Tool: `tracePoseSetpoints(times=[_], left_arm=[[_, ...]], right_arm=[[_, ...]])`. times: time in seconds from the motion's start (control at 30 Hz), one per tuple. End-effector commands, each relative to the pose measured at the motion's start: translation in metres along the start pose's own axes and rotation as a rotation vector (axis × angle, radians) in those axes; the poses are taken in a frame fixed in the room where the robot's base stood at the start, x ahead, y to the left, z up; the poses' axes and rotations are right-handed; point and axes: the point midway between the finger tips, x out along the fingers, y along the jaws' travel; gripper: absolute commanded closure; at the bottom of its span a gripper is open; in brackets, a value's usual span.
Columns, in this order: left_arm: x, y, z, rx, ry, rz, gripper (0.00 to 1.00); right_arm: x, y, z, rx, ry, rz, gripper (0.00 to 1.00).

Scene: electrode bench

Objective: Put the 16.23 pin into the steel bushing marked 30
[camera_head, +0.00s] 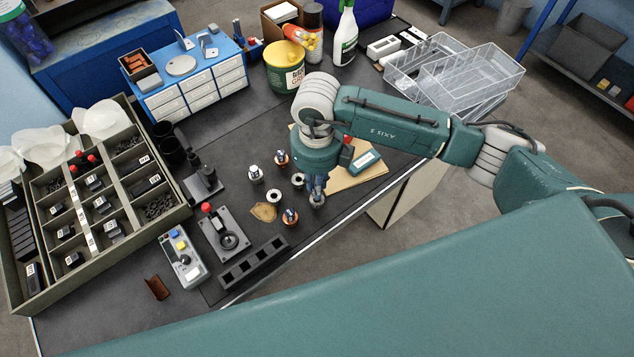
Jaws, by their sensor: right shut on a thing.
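My right gripper (317,186) points down over the bench, shut on a pin that its fingers mostly hide. Directly below the fingertips is a steel bushing (317,201); I cannot tell whether the pin's tip is inside it or just above. Other steel bushings stand nearby: one (298,181) just left of the gripper, one (272,197) further left, and one (256,175) with a pin in it. Two copper-coloured bushings (282,160) (290,219) also hold pins. The bushing markings and pin size are too small to read. My left gripper is not in view.
A black slotted block (253,263), a lever fixture (226,236) and a button box (183,259) stand front left. A compartment tray (181,212) fills the left. The bench edge runs close in front.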

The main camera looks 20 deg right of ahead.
Motion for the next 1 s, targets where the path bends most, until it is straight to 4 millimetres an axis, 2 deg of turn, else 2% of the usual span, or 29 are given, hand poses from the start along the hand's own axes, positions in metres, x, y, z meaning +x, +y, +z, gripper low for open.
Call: tracePoseSetpoints(times=[1.0], left_arm=[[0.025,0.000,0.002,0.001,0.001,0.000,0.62]], right_arm=[[0.027,0.000,0.000,0.001,-0.001,0.000,1.00]])
